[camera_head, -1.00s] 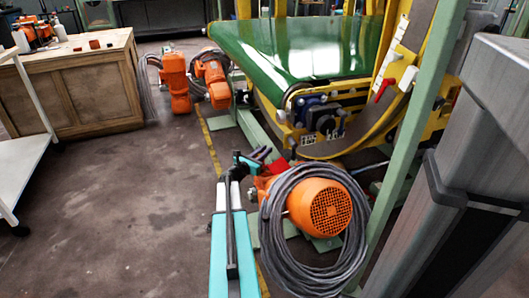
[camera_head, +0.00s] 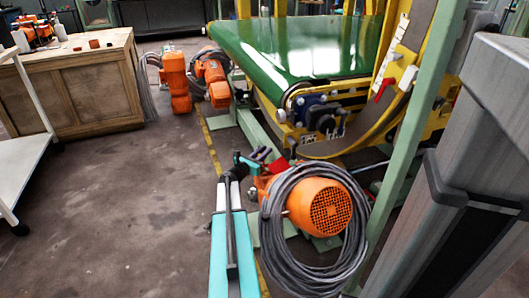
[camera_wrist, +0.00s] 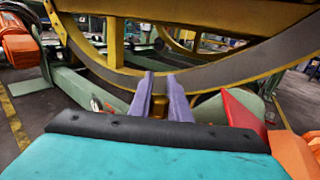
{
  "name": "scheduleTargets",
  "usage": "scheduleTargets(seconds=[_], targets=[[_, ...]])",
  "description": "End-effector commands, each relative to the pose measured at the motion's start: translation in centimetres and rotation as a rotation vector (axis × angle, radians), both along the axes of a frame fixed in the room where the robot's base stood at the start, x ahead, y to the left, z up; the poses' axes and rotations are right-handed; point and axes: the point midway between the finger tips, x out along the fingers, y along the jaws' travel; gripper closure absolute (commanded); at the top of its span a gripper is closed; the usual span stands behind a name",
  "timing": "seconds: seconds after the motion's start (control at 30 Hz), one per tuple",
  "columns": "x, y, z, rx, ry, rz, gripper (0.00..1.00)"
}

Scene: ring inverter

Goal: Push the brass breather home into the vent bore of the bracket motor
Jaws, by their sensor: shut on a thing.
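My gripper (camera_wrist: 163,82) is shut on the small brass breather (camera_wrist: 160,105), which shows between its purple fingers in the wrist view. In the head view my gripper (camera_head: 262,154) is at the upper left end of the near orange motor (camera_head: 325,208), beside a red part (camera_head: 278,167). This red part (camera_wrist: 243,113) also shows just right of the fingers in the wrist view. The breather is too small to make out in the head view. The vent bore is not visible, and I cannot tell whether the breather touches it.
A thick grey cable coil (camera_head: 275,240) hangs around the near motor. A green post (camera_head: 410,130) stands to its right. The green conveyor belt (camera_head: 300,50) and its yellow curved frame (camera_head: 345,143) are behind. The floor (camera_head: 130,200) at left is clear.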

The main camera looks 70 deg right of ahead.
Motion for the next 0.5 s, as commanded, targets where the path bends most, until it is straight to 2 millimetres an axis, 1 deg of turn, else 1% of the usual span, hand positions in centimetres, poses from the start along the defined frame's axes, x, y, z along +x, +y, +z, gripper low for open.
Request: scheduleTargets(seconds=[0.5], targets=[[0.0, 0.0, -0.91, 0.0, 0.0, 0.0, 1.0]])
